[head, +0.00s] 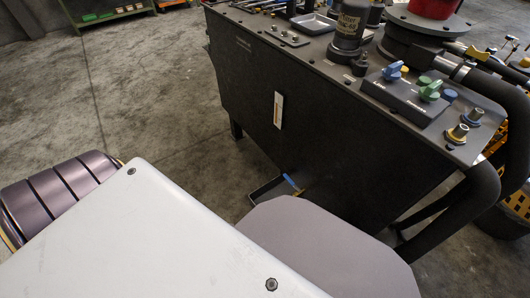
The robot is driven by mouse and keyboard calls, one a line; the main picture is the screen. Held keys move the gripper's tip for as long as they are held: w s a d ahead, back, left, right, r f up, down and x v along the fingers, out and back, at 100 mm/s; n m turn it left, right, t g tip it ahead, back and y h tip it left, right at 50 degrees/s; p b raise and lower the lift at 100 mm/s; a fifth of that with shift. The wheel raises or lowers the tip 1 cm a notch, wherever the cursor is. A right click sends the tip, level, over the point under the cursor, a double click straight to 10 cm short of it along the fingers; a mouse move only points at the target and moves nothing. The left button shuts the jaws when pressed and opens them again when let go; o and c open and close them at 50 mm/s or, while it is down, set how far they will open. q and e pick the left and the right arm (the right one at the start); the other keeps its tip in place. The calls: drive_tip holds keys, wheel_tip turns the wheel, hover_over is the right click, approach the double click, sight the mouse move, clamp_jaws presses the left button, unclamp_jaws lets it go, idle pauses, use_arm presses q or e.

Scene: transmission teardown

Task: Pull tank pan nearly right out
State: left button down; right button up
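The dark tank (295,118) stands on legs in the middle of the head view. A shallow dark pan (268,190) shows low at its near side, apparently the tank pan. Its left corner and rim stick out from under the tank's lower edge. A small blue strip (292,183) shows at the pan's right side; I cannot tell what it is. The rest of the pan is hidden behind my own body and the tank. Neither of my grippers is in view, so contact with the pan cannot be seen.
The tank top carries a control box (408,98) with blue and green knobs, a grey pump-like unit (348,30) and a small tray (314,24). Thick black hoses (455,208) run down at the right. The concrete floor (150,100) left of the tank is clear. A green shelf (110,14) stands far back.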

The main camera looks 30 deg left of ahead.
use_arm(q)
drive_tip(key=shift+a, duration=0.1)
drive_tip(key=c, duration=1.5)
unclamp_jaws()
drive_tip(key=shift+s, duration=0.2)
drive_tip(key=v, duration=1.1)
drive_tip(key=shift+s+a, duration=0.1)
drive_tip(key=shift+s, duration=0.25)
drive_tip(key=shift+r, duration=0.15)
